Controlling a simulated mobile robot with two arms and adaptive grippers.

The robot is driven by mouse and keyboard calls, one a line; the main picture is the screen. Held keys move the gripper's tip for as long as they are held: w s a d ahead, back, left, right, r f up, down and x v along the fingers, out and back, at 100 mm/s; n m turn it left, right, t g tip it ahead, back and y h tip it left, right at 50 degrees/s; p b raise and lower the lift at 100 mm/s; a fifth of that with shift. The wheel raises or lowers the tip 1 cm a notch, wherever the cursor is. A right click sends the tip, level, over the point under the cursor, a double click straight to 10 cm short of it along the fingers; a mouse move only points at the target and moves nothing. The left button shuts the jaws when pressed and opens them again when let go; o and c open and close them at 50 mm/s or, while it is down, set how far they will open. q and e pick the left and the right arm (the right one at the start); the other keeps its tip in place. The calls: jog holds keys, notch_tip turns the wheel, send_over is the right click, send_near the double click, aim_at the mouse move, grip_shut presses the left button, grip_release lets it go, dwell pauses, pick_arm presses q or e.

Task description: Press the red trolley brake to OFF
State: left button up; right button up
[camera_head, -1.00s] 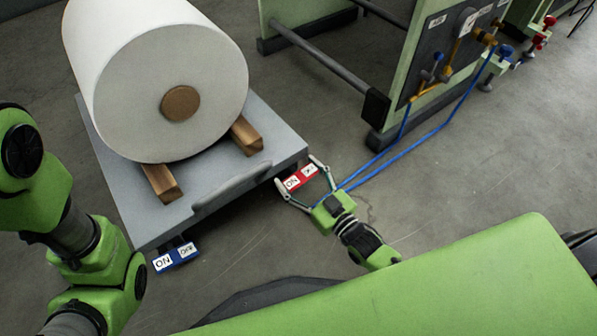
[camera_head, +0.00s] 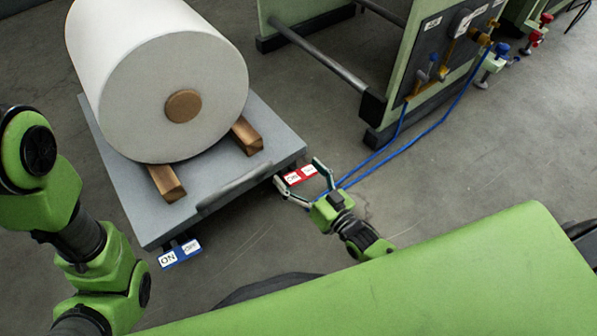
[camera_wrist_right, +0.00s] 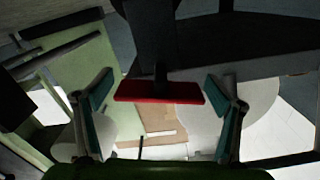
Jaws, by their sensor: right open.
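The red trolley brake (camera_head: 301,175), with white ON and OFF labels, sticks out from the trolley's near right corner, low above the floor. My right gripper (camera_head: 298,174) is open, with one finger at either side of the red brake in the head view. In the right wrist view the red brake (camera_wrist_right: 160,92) shows as a red bar between the spread fingers (camera_wrist_right: 165,98), apart from both. Its labels are not seen there. I cannot tell its exact height relative to the fingertips. My left arm shows at the left edge, but its gripper is out of view.
The grey trolley (camera_head: 222,185) carries a big white roll (camera_head: 150,85) on wooden chocks. A blue brake (camera_head: 180,253) sits at its near left corner. A green machine frame (camera_head: 415,75) stands to the right, with blue hoses (camera_head: 425,133) running down near my right gripper.

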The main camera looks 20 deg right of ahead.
jog(key=shift+s+d, duration=0.15)
jog(key=shift+s, duration=0.15)
jog(key=v, duration=1.1)
jog(key=shift+s, duration=0.2)
